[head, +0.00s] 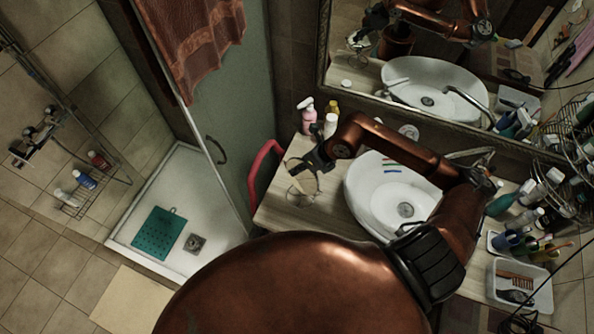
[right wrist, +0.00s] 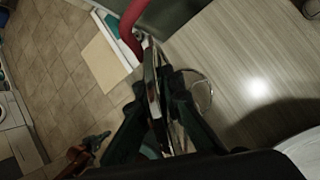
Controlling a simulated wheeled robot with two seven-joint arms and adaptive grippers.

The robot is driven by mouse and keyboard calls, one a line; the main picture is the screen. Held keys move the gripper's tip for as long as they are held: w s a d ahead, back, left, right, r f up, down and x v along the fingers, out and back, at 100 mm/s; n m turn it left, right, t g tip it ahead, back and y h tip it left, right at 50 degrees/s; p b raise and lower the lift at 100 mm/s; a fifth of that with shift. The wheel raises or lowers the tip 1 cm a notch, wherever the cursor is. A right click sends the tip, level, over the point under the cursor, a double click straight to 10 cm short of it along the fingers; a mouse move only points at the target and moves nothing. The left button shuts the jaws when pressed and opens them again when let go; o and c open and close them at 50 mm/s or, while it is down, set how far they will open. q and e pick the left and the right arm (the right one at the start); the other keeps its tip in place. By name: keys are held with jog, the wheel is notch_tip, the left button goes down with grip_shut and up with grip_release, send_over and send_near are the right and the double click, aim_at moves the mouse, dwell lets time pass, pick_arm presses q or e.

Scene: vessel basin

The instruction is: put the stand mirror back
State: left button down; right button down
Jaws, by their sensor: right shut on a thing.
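The stand mirror (right wrist: 152,85) is a round mirror seen nearly edge-on in the right wrist view, with a thin metal ring beside it that looks like part of its stand. In the head view the stand mirror (head: 303,184) is small and dim at the left end of the wooden counter (head: 272,213). My right gripper (head: 315,163) is shut on it, and its dark fingers (right wrist: 172,100) cover part of it. I cannot tell whether its base touches the counter.
A white basin (head: 372,190) stands right of the mirror. Pink and yellow bottles (head: 309,118) are behind it against the wall. A red curved rail (head: 262,160) borders the counter's left end. Several toiletries and a white tray (head: 510,292) crowd the right side.

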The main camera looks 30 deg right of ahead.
jog(key=f, duration=0.1)
jog(key=w+f+p, duration=0.1)
jog(key=f, duration=0.3)
jog(key=shift+w+d+f+p, duration=0.1)
jog(key=shift+w+d+p, duration=0.25)
jog(key=c, duration=2.1)
grip_release()
jog(key=b+v, duration=0.2)
jog(key=v, duration=1)
jog(key=shift+s+b, duration=0.1)
jog(key=shift+b, duration=0.3)
